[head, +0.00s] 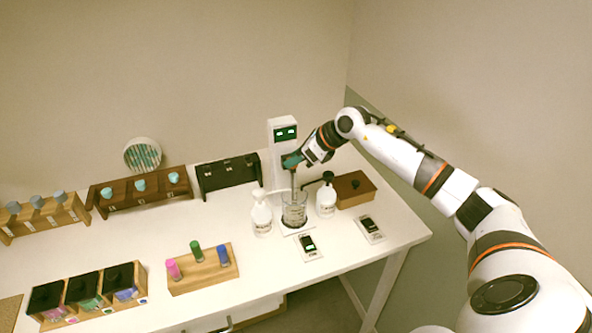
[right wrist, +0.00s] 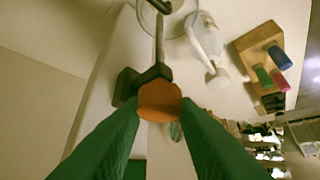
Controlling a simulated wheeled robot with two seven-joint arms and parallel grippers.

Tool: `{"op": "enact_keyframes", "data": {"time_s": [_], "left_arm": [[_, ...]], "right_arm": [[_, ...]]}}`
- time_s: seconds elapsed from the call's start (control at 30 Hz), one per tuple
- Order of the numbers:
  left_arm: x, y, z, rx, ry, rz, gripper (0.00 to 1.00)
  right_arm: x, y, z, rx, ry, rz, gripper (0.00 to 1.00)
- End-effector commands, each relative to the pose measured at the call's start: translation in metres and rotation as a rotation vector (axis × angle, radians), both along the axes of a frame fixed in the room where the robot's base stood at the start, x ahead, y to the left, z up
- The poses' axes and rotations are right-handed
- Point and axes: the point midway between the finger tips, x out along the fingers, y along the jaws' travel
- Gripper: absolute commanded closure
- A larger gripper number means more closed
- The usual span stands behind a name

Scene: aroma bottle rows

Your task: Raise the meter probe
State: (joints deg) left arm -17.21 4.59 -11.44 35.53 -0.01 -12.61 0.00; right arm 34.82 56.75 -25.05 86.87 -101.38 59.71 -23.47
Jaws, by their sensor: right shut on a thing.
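The meter (head: 283,131) stands upright at the back of the table, white with a dark panel and green displays. My right gripper (head: 293,160) is in front of its column, shut on the meter probe (head: 294,182). The probe's thin rod points down toward the glass beaker (head: 295,213); I cannot tell how deep its tip sits. In the right wrist view the gripper (right wrist: 160,108) has its green fingers on either side of the probe's orange top (right wrist: 160,97). A dark bracket (right wrist: 128,84) is close beside it. My left gripper is out of view.
A brown box (head: 354,188) stands to the right. Small scales (head: 309,246) and (head: 370,228) lie in front. A wooden rack (head: 203,272) with coloured vials stands at left.

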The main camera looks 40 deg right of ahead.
Motion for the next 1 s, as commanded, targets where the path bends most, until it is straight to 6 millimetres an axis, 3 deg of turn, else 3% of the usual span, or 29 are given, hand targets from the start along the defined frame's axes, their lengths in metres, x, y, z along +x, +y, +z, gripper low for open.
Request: {"op": "enact_keyframes", "data": {"time_s": [0.03,0.2,0.57,0.6,0.63,1.0], "left_arm": [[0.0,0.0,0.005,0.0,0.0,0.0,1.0],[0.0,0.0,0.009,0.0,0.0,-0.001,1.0],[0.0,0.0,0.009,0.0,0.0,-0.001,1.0],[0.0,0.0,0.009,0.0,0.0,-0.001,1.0],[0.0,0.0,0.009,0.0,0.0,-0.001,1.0],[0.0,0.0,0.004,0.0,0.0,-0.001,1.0]], "right_arm": [[0.001,-0.001,0.019,-0.003,-0.008,-0.001,1.0],[0.001,-0.001,0.044,-0.001,-0.006,-0.001,1.0],[0.001,-0.001,0.05,0.0,-0.01,-0.004,1.0],[0.001,-0.001,0.05,0.001,-0.011,-0.004,0.66],[0.001,-0.001,0.05,0.001,-0.011,-0.004,0.63],[-0.004,-0.004,0.05,-0.002,-0.006,-0.002,0.63]]}}
